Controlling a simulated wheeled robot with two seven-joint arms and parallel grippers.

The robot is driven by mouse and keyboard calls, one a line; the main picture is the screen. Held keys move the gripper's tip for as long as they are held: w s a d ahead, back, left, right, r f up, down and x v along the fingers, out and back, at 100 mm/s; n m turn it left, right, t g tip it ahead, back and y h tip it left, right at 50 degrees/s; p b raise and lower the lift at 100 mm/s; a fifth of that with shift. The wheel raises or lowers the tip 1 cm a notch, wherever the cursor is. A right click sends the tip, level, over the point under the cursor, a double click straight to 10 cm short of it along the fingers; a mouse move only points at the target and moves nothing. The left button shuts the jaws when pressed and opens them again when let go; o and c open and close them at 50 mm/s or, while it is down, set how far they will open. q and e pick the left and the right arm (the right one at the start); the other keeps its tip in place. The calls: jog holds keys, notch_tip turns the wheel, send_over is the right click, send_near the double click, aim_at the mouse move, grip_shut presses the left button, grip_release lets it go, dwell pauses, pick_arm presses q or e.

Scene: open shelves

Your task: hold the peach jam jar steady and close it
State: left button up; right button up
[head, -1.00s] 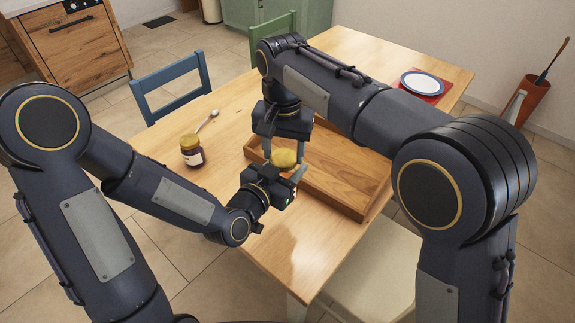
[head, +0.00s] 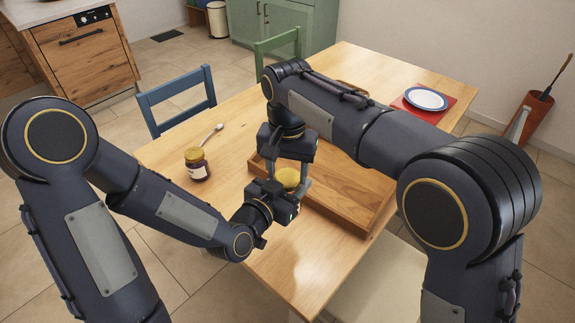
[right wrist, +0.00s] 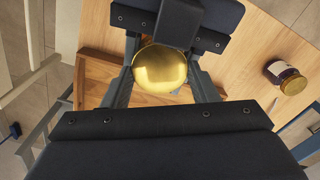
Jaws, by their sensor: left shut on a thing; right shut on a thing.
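A round gold lid (head: 289,177) is between the fingers of my right gripper (head: 290,175), which reaches down from above and is shut on it. The lid also shows from above in the right wrist view (right wrist: 160,68). My left gripper (head: 293,200) comes in from the left, low and close beneath the lid. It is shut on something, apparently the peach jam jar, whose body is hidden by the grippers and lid. I cannot tell whether the lid sits flush or is threaded.
A wooden tray (head: 350,215) lies beneath and right of the grippers. A plate (head: 426,99) on a red mat is far right. The front table area is clear.

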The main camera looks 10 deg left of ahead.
jog(key=shift+f, duration=0.25)
jog(key=shift+f, duration=0.35)
dwell(0.3)
